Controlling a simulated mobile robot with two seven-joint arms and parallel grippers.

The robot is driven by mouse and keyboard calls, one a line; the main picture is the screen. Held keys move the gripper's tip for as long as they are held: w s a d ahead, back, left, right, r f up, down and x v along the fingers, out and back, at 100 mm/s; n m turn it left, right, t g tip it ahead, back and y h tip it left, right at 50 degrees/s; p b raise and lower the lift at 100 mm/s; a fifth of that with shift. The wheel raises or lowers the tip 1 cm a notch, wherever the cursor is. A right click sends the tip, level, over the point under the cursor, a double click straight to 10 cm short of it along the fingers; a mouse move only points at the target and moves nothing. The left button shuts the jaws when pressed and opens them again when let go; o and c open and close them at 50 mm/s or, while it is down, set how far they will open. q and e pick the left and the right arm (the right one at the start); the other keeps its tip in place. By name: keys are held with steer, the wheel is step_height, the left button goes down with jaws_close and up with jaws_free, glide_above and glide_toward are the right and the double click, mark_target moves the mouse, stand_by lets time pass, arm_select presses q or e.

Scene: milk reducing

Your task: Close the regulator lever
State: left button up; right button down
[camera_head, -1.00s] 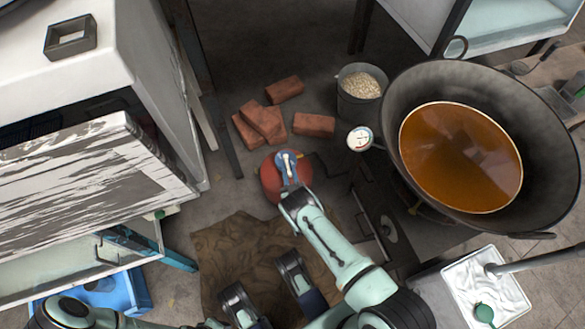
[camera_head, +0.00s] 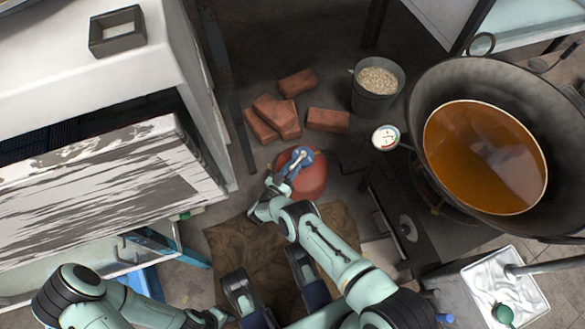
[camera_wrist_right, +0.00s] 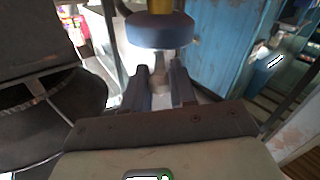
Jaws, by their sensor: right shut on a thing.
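A red gas cylinder (camera_head: 313,181) stands on the floor in the middle of the head view. A blue regulator (camera_head: 304,155) sits on its top; it also shows in the right wrist view (camera_wrist_right: 160,32). A pale lever (camera_wrist_right: 159,72) stretches from the regulator to my right gripper (camera_head: 283,184). In the right wrist view the two fingers (camera_wrist_right: 160,88) are on either side of the lever, shut on it. In the head view the lever slants down and left from the regulator.
Several bricks (camera_head: 280,115) and a grey bucket of pale grains (camera_head: 377,82) lie beyond the cylinder. A brown cloth (camera_head: 230,245) lies nearer; a white cabinet (camera_head: 110,180) stands left.

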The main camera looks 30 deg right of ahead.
steer(key=shift+w+a+f+m+g+h, duration=0.1)
steer(key=shift+w+a+m+g+h, duration=0.15)
steer(key=shift+m+g+h, duration=0.35)
steer(key=shift+w+g, duration=0.15)
steer(key=shift+g, duration=0.15)
steer(key=c, duration=1)
jaws_free()
steer(key=shift+o, duration=0.2)
steer(key=v, duration=1.3)
steer(key=shift+a, duration=0.15)
